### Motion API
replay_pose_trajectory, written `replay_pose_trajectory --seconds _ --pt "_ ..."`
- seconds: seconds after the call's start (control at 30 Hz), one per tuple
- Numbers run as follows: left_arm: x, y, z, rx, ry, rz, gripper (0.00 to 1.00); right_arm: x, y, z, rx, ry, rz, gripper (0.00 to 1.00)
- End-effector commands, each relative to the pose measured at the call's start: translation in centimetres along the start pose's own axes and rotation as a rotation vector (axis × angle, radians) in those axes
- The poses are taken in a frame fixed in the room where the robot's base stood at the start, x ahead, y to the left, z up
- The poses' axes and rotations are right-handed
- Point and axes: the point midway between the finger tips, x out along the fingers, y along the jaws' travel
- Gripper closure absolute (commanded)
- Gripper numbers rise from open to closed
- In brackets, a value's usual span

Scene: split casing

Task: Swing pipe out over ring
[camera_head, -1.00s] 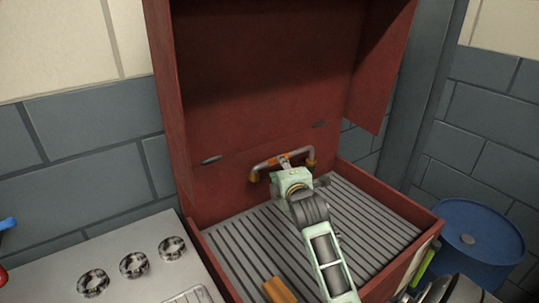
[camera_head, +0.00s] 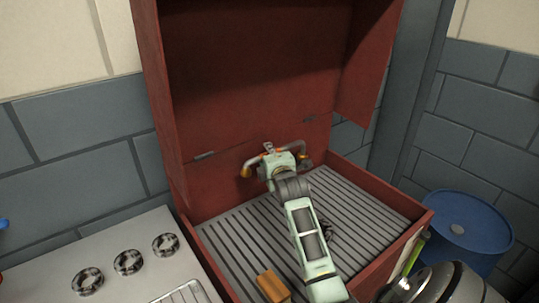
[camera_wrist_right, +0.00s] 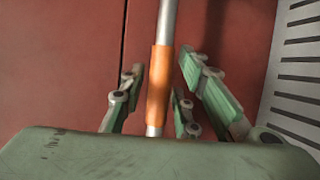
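The grey pipe (camera_head: 254,161) with orange-brown parts is at the back wall of the red casing. Its orange sleeve (camera_wrist_right: 160,85) shows in the right wrist view. My right gripper (camera_head: 270,157) is over the middle of the pipe and hides part of it. In the right wrist view the green fingers (camera_wrist_right: 163,80) stand apart on either side of the sleeve, with visible gaps. Three round, ring-like pieces (camera_head: 128,262) lie on the white top (camera_head: 60,250) at left; I cannot tell which is the ring. My left gripper is not in view.
The red casing (camera_head: 172,110) has a slatted grey floor (camera_head: 235,235) and a tall raised back. A small orange-brown block (camera_head: 272,286) is at its front. A blue drum (camera_head: 468,225) stands to the right. A wire rack (camera_head: 182,293) is at the white top's front.

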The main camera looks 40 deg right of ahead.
Motion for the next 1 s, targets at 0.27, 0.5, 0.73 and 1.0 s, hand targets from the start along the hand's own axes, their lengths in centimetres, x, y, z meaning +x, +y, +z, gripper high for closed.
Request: replay_pose_trajectory --seconds 0.27,0.5,0.73,1.0 --pt "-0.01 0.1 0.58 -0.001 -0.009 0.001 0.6 -0.02 -0.01 0.0 0.0 0.0 0.0 0.98" --pt "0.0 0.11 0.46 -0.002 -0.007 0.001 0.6 -0.02 0.0 0.0 -0.001 0.0 0.0 1.0" --pt "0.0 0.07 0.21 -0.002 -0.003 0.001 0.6 -0.03 0.01 0.01 -0.003 0.0 0.0 1.0" --pt "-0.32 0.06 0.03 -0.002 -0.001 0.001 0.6 -0.44 0.0 0.29 -0.015 0.027 0.002 1.0"
